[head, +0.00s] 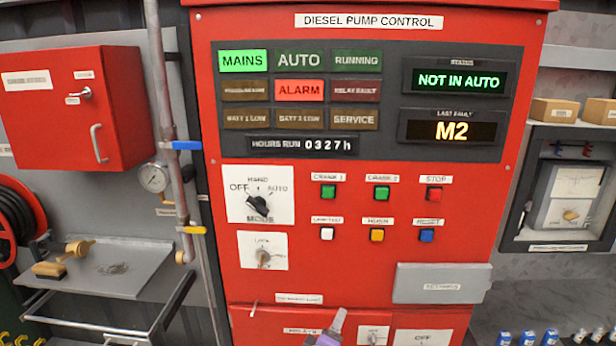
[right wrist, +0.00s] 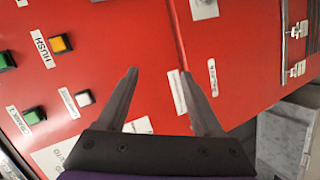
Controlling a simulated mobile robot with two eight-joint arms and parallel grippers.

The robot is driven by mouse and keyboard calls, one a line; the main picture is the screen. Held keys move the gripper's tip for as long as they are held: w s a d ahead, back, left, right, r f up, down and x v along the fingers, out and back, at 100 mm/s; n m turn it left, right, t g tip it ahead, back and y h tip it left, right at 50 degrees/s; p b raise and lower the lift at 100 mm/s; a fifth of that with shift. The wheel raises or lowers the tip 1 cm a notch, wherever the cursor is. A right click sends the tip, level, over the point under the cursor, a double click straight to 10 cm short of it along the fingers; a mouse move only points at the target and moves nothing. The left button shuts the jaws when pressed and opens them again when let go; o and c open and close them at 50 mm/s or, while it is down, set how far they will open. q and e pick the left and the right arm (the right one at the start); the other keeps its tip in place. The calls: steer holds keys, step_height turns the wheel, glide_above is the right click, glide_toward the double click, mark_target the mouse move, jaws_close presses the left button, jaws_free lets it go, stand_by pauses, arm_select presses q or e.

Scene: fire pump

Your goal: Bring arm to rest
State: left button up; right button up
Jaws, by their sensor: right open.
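My right gripper (right wrist: 158,74) is open in the right wrist view. Its two dark fingers are apart with only the red panel behind them, and nothing is between them. In the head view a small grey and purple part of it (head: 332,330) shows at the bottom edge, in front of the lower part of the red diesel pump control cabinet (head: 350,268). I cannot tell its exact distance from the panel. The rest of that arm is hidden below the picture. My left gripper is in neither view.
The cabinet carries a mode knob (head: 258,205), several push buttons and a grey box (head: 442,283). Its display reads NOT IN AUTO; ALARM (head: 299,90) is lit. A shelf (head: 110,270), pipe (head: 168,95) and red hose reel (head: 18,222) stand left.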

steer(key=s+d+f+m+g, duration=0.45)
steer(key=s+d, duration=0.35)
steer(key=d, duration=0.3)
steer(key=s+d+f+m+g+y, duration=0.1)
steer(key=s+f+m+y, duration=0.1)
steer(key=s, duration=0.5)
steer(key=s+f+m+g+y, duration=0.2)
steer(key=s+f+m, duration=0.3)
steer(key=s, duration=0.3)
steer(key=shift+d+f, duration=0.4)
steer(key=shift+f, duration=0.4)
